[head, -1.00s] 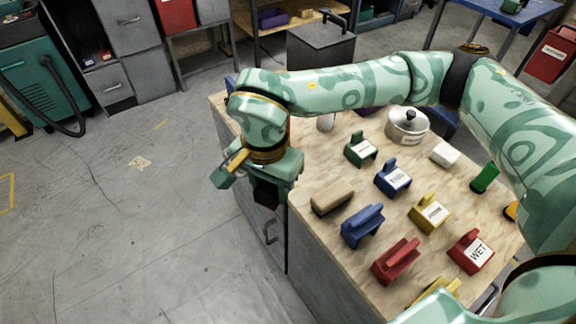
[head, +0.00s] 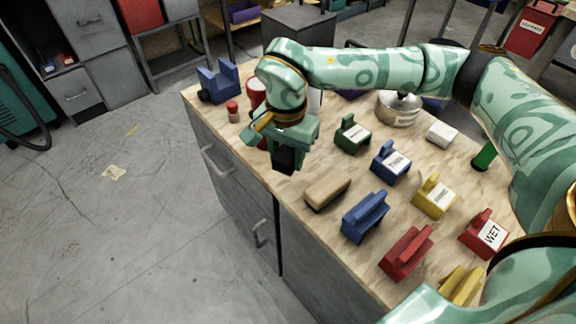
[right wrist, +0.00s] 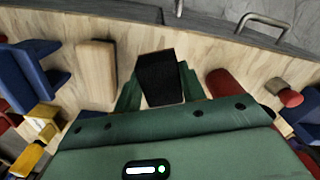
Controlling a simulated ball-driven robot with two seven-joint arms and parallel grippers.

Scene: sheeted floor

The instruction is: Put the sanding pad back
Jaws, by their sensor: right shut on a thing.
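My right gripper (head: 288,147) is shut on a black block-shaped pad (head: 286,160), which hangs from its jaws over the bench's left edge. The pad also shows between the fingers in the right wrist view (right wrist: 160,78). On the bench (head: 312,228) stand labelled holders: green (head: 352,134), blue (head: 391,162), yellow (head: 434,197) and red (head: 484,235), the last reading WET. A tan block (head: 327,193), a blue handled block (head: 365,217) and a red handled block (head: 406,254) lie nearer. My left gripper is not in view.
A steel pot (head: 398,108), a white block (head: 442,134) and a green block (head: 484,156) stand farther right. A blue stand (head: 219,82) and a small red-capped bottle (head: 233,111) are at the far left corner.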

